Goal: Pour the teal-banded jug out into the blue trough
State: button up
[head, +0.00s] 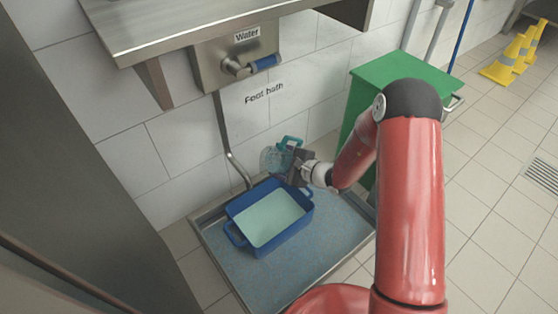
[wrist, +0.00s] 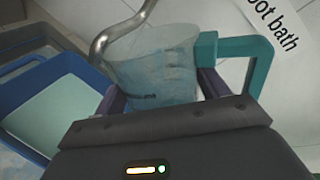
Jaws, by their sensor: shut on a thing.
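The jug (head: 272,158) is clear with a teal handle, and my gripper (head: 299,165) is shut on it at the trough's far right corner. In the wrist view the jug (wrist: 155,65) stands between the two fingers of my gripper (wrist: 158,90), its handle to the right. The jug looks roughly upright or slightly tilted; I cannot tell exactly. A bluish tint shows through its wall, but its fill level is unclear. The blue trough (head: 236,214) holds pale greenish liquid. In the wrist view the trough (wrist: 62,62) lies to the left of the jug. I see no stream of liquid.
The trough stands on a shallow metal-rimmed tray (head: 341,222). A metal pipe (head: 235,165) comes down the tiled wall behind it from a tap (head: 238,66) labelled Water. A green cabinet or bin (head: 385,71) stands at the right.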

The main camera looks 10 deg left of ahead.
jog(key=shift+r+m+g+y+p, duration=0.35)
jog(key=shift+r+m+y, duration=0.25)
jog(key=shift+m, duration=0.6)
jog(key=shift+s+a+m+y, duration=0.15)
jog(key=shift+s+m+y, duration=0.2)
jog(key=shift+m, duration=0.45)
jog(key=m, duration=0.1)
jog(key=m+y, duration=0.1)
jog(key=a+m+y, duration=0.1)
jog(key=m, duration=0.1)
jog(key=shift+s+r, duration=0.2)
jog(key=shift+s, duration=0.2)
